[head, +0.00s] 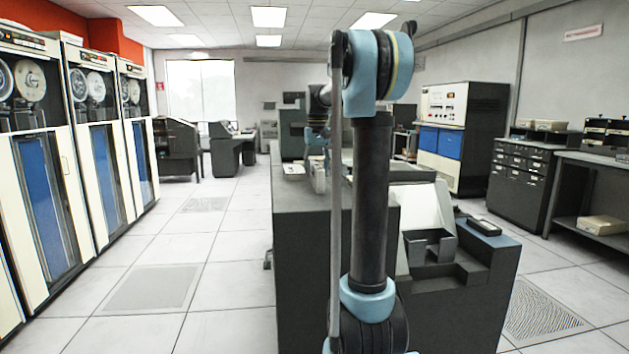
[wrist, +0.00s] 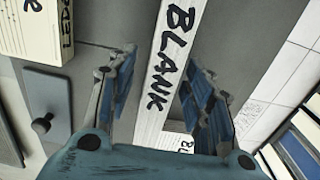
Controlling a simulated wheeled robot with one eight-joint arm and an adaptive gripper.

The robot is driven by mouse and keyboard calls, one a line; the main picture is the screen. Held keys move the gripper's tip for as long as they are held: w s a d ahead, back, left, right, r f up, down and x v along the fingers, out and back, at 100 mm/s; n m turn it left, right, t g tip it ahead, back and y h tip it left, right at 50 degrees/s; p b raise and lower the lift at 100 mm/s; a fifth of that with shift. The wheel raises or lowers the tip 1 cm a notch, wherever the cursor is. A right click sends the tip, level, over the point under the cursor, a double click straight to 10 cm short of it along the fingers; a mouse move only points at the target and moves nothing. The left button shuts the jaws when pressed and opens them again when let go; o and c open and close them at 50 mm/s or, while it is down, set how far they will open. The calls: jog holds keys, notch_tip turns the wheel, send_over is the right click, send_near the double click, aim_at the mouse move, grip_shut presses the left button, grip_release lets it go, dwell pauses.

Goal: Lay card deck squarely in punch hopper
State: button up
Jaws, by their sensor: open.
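In the wrist view, my gripper (wrist: 158,62) is open, with one finger on each side of a long white block marked "BLANK" (wrist: 168,70). Gaps show between the block and both fingers. A white block marked "LEDGER", or similar (wrist: 52,35), lies at the top left. Part of another white piece marked "BL" (wrist: 180,150) shows low between the fingers. I cannot tell which is the task's card deck. In the head view, a grey open-topped box (head: 430,247), possibly the hopper, sits on the machine at right. My arm hides most of the work area.
A dark cabinet (head: 300,235) stands behind my arm. A grey plate with a black knob (wrist: 42,124) lies left of the fingers. Tape cabinets (head: 98,150) line the left. A bench (head: 595,165) stands at right. The left floor (head: 215,250) is clear.

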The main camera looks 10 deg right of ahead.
grip_shut()
dwell(0.3)
